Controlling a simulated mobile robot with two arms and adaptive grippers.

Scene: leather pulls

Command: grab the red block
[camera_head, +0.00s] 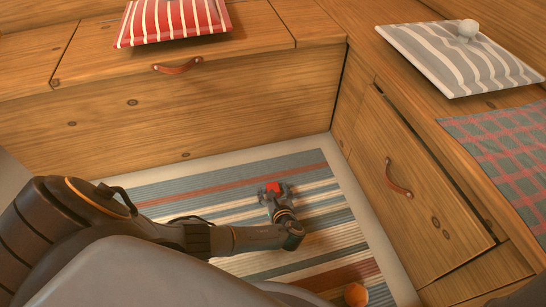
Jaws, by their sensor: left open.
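The red block (273,187) is small and shows at the far end of my left gripper (272,190), over the striped rug (220,180). My left arm comes in from the left and reaches to the middle of the view. The left gripper is open, with its fingers around or just above the block. I cannot tell whether the fingers touch it. The gripper hides part of the block. My right gripper is not in view.
An orange object (356,294) lies on the rug near the bottom edge. Wooden benches with leather pulls (178,67) (397,179) close off the back and right. A red striped cushion (172,20), a grey striped cushion (462,58) and a plaid cloth (505,150) lie on them.

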